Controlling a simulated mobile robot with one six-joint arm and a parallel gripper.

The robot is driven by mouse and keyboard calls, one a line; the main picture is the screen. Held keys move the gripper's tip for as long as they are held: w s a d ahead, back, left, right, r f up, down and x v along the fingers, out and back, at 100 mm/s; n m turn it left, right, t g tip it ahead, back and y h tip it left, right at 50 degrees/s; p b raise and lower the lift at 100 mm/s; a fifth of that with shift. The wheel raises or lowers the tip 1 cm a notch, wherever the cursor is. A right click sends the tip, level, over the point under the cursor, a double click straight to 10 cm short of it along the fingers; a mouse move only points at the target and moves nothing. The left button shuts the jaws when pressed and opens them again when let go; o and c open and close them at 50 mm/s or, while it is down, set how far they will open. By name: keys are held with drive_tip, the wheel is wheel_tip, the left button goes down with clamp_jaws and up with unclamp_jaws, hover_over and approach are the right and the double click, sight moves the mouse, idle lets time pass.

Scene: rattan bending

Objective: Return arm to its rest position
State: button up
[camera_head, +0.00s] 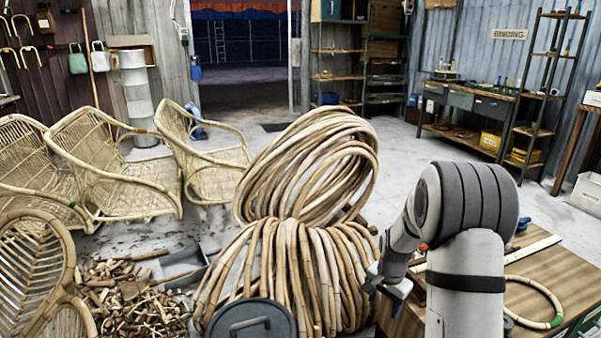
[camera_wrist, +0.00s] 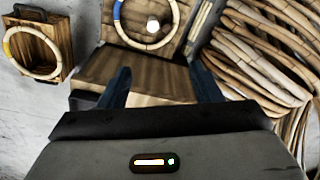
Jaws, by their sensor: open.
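My gripper (camera_head: 388,290) shows in the head view at the end of my grey arm, beside the left edge of the wooden workbench (camera_head: 566,262). In the wrist view my gripper (camera_wrist: 162,80) has its two dark fingers spread apart with nothing between them. A rattan ring (camera_head: 533,302) with a green band lies on the bench at the lower right. In the wrist view a rattan ring (camera_wrist: 117,22) with a blue band lies ahead of the fingers. My arm hides part of the bench.
Large rattan coils (camera_head: 290,270) stand just left of my arm. A second ring (camera_wrist: 60,50) with a yellow band rests on a wooden holder (camera_wrist: 55,20). Rattan chairs (camera_head: 115,165) and scrap pieces (camera_head: 130,305) fill the left. Floor behind the coils is open.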

drive_tip(key=s+a+r+n+p, duration=0.2)
drive_tip(key=s+r+p, duration=0.15)
drive_tip(key=r, duration=0.45)
drive_tip(key=s+a+r+n+t+p, duration=0.1)
drive_tip(key=s+r+p, duration=0.25)
drive_tip(key=r, duration=0.55)
drive_tip(key=s+a+r+n+p, duration=0.2)
drive_tip(key=s+r+p, duration=0.15)
drive_tip(key=r, duration=0.45)
drive_tip(key=s+a+r+n+p, duration=0.2)
drive_tip(key=s+r+n+p, duration=0.2)
drive_tip(key=s+r+p, duration=0.4)
drive_tip(key=s+r, duration=0.7)
drive_tip(key=s, duration=0.1)
drive_tip(key=shift+a+t+p, duration=0.3)
drive_tip(key=shift+t, duration=0.1)
